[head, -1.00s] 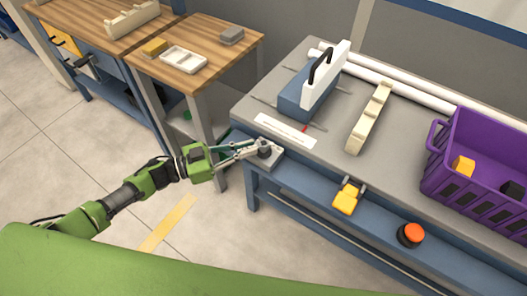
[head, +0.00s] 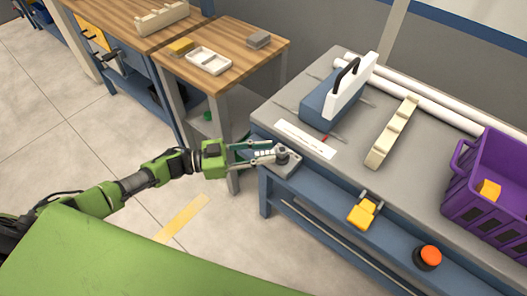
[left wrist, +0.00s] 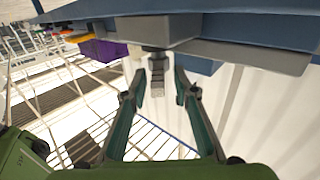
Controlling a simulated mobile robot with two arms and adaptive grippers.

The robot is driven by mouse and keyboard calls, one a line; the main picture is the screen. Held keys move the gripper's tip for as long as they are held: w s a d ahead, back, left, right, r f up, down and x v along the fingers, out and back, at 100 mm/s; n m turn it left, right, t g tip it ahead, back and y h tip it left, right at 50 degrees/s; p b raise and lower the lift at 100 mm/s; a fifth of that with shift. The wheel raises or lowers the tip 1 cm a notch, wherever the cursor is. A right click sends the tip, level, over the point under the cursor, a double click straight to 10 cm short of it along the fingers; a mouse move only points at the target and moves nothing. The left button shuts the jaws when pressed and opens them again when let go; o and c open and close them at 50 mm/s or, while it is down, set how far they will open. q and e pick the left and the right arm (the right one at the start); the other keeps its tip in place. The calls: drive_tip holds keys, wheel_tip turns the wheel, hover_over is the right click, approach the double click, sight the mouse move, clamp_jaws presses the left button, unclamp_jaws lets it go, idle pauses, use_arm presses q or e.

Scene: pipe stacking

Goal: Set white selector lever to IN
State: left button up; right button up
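The selector is a grey block (head: 285,168) with a dark round knob (head: 282,152) at the left front corner of the grey bench. In the left wrist view, my left gripper (left wrist: 160,88) is open, with one finger on each side of the lever and gaps visible. I cannot read any IN marking. My right gripper is not in view.
On the bench (head: 350,150) are a blue-and-white box with a black handle (head: 338,92), a white strip (head: 304,139), a cream notched rack (head: 391,132) and a purple crate (head: 490,200). A yellow part (head: 363,211) and an orange button (head: 430,255) sit along the front.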

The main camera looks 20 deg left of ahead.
use_arm(q)
drive_tip(key=v, duration=1.2)
drive_tip(key=shift+f, duration=0.1)
